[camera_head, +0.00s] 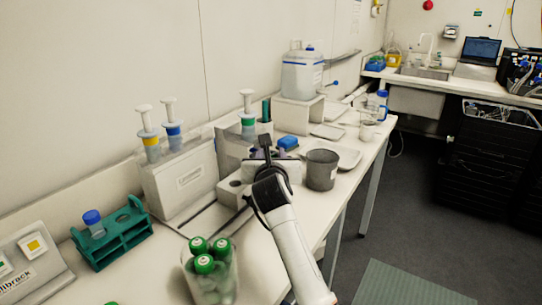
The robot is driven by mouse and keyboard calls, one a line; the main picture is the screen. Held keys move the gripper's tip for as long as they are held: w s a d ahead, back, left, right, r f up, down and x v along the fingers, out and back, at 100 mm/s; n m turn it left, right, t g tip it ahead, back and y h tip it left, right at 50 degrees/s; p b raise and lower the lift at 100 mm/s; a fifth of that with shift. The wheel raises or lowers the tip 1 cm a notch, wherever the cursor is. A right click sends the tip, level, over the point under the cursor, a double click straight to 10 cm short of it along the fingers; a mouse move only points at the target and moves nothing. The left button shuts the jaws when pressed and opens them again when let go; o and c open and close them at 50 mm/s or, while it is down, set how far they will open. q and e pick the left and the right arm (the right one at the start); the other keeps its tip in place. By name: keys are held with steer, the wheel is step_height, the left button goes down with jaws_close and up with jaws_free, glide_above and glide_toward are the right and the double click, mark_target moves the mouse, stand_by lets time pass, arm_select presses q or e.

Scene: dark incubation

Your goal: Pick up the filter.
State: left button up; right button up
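My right gripper (264,143) reaches over the bench from the bottom, its dark fingers pointing away from me. It is in front of a grey-white stand (228,147) and left of a grey metal cup (321,170). The fingers overlap in this view, so whether they are apart or hold something cannot be told. I cannot make out for sure which thing is the filter; the hand and wrist hide part of the bench there. A small blue item (288,142) lies just right of the fingers. My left gripper is not in view.
The wall bounds the left; open floor lies right.

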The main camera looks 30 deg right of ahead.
steer(key=c, duration=0.7)
